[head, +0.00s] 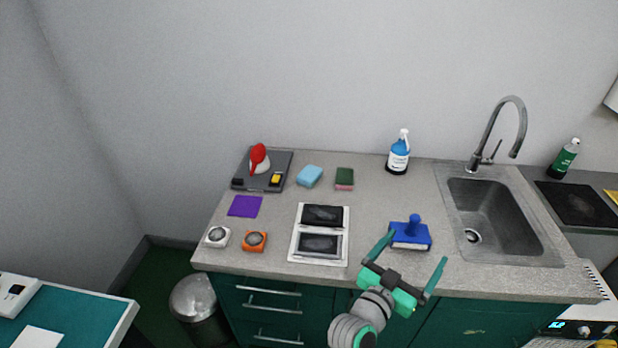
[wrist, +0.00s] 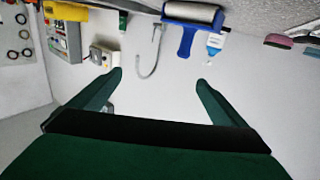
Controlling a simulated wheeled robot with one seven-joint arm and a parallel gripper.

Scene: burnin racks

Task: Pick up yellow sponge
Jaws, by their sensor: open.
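A yellow, flat object (head: 612,196) is partly cut off at the right edge of the head view, by the dark hob. In the wrist view a yellow object (wrist: 65,10) shows at the top left. Either may be the sponge; I cannot tell its full shape. A small yellow-and-black item (head: 276,179) lies on the dark tray (head: 245,183).
A light blue sponge (head: 309,176) and a green-and-red sponge (head: 344,178) lie near the wall. A spray bottle (head: 398,155), sink (head: 495,215), tall faucet (head: 512,105) and green bottle (head: 565,158) stand to the right. A white double-panel device (head: 320,258) lies mid-counter.

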